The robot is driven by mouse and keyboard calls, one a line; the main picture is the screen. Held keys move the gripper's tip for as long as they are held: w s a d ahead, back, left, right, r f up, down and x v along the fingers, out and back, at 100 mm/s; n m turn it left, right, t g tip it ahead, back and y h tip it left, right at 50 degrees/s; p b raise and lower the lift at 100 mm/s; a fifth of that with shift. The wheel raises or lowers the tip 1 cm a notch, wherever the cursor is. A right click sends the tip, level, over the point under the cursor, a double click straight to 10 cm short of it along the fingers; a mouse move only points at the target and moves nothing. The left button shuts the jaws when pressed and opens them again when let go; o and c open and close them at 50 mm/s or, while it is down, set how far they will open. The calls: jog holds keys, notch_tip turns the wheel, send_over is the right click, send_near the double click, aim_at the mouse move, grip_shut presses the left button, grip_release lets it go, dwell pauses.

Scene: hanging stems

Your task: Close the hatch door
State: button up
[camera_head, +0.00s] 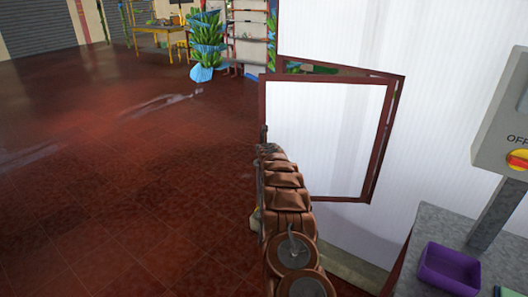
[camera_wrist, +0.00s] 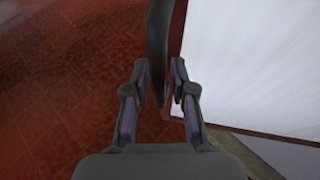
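The hatch door (camera_head: 325,135) is a white ribbed panel with a dark red frame. In the head view it stands ajar, with a gap along its top at the opening. In the wrist view the door (camera_wrist: 255,60) fills the upper right. A dark curved handle-like bar (camera_wrist: 157,45) runs along its left edge. My gripper (camera_head: 266,150) is at the door's left edge in the head view, partly hidden by my arm. In the wrist view my gripper (camera_wrist: 158,72) has its fingers apart on either side of the bar; firm contact is not clear.
A white wall (camera_head: 440,100) surrounds the opening. At the right are a grey switch box (camera_head: 500,120) and a purple bin (camera_head: 449,268) on a grey counter. The red tiled floor at left is clear. A yellow table (camera_head: 160,35) and plants stand far back.

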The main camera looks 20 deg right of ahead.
jog(key=v, duration=0.6)
jog(key=shift+s+f, duration=0.2)
dwell(0.5)
jog(key=shift+a, duration=0.1)
jog(key=shift+c, duration=0.2)
